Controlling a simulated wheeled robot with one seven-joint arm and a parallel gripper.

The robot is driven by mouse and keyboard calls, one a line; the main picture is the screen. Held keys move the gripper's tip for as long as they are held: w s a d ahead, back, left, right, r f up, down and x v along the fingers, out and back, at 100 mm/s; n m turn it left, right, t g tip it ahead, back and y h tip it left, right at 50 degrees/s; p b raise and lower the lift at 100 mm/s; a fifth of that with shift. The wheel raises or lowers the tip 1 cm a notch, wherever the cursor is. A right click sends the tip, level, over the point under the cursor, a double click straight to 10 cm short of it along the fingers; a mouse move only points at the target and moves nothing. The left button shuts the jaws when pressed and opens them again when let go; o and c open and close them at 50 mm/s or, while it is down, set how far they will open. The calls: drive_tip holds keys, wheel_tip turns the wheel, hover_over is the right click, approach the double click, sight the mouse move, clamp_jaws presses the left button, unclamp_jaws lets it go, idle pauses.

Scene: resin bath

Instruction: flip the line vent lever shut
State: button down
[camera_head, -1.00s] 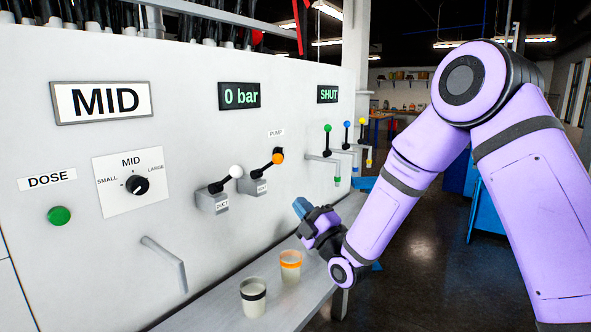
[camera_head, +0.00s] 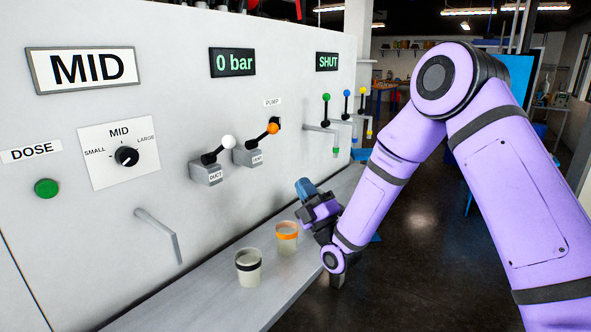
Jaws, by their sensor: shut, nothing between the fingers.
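Two levers stand out from the white panel (camera_head: 150,105). A white-knobbed lever (camera_head: 228,142) rises from a grey block labelled DUCT. An orange-knobbed lever (camera_head: 272,129) rises to the right from a second grey block (camera_head: 247,156), whose small label I cannot read. No label readable here says line vent, so I cannot tell for certain which lever it is. My gripper (camera_head: 305,190) is shut and empty, with blue fingertips, below and to the right of the orange-knobbed lever and apart from it. It is above the bench ledge.
A cup with an orange band (camera_head: 287,240) and one with a black band (camera_head: 249,270) stand on the ledge (camera_head: 190,300). Green, blue and yellow tap levers (camera_head: 326,98) are farther along. Displays read 0 bar (camera_head: 233,62) and SHUT (camera_head: 327,62). The floor at right is open.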

approach(275, 133)
drive_tip(key=x, duration=0.7)
drive_tip(key=shift+w+a+r, duration=0.1)
drive_tip(key=shift+w, duration=0.2)
drive_tip(key=shift+r, duration=0.15)
idle(0.4)
